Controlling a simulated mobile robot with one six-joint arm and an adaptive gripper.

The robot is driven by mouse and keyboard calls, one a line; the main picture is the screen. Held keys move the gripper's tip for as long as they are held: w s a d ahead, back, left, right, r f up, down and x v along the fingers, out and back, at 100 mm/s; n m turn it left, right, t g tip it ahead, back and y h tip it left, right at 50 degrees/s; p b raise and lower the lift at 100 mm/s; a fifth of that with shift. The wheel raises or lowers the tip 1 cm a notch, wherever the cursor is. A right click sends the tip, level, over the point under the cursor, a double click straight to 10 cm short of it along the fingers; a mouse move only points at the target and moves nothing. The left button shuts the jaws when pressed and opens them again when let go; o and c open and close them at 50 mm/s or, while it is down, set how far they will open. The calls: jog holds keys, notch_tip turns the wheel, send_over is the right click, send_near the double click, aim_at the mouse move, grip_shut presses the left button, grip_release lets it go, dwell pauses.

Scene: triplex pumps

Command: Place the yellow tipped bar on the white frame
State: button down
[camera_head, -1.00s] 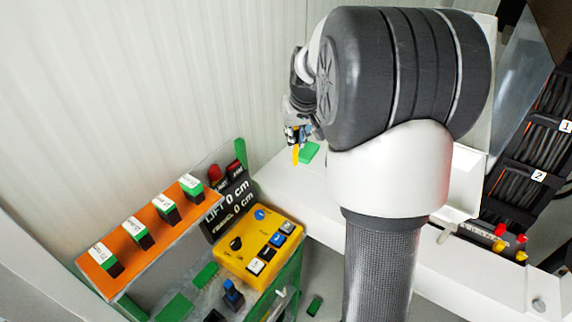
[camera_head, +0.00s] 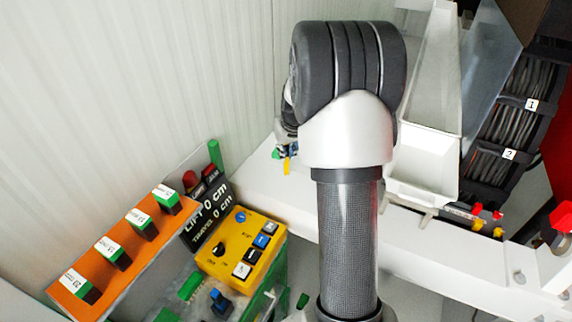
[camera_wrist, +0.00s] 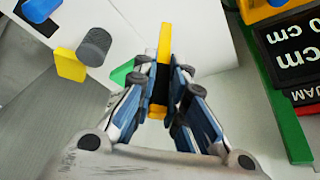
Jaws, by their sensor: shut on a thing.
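The yellow tipped bar (camera_wrist: 164,42) is held between the fingers of my gripper (camera_wrist: 161,78) in the wrist view. It has a dark middle and yellow at both ends, and its far end points away from the wrist. In the head view my gripper (camera_head: 287,148) is mostly hidden behind my arm, and a yellow end of the bar (camera_head: 287,166) shows below it. The white frame (camera_head: 262,185) runs behind the yellow control box, and the gripper is over it. The wrist view also shows a white surface (camera_wrist: 205,35) beneath the bar; whether they touch is unclear.
An orange panel (camera_head: 75,280) with several green-and-white switches and a yellow control box (camera_head: 238,250) stand at the lower left. A white trough (camera_head: 430,85) and black cable racks (camera_head: 505,130) are at right. The wrist view shows yellow, blue and grey parts (camera_wrist: 93,47) at upper left.

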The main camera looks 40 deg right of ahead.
aim_at(287, 160)
notch_tip(287, 160, down, 5)
jog(key=shift+r+b, duration=0.1)
jog(key=shift+b, duration=0.25)
jog(key=c, duration=2.1)
grip_release()
jog(key=shift+f, duration=0.2)
jog(key=o, duration=0.5)
jog(key=shift+c, duration=0.2)
jog(key=shift+r, duration=0.1)
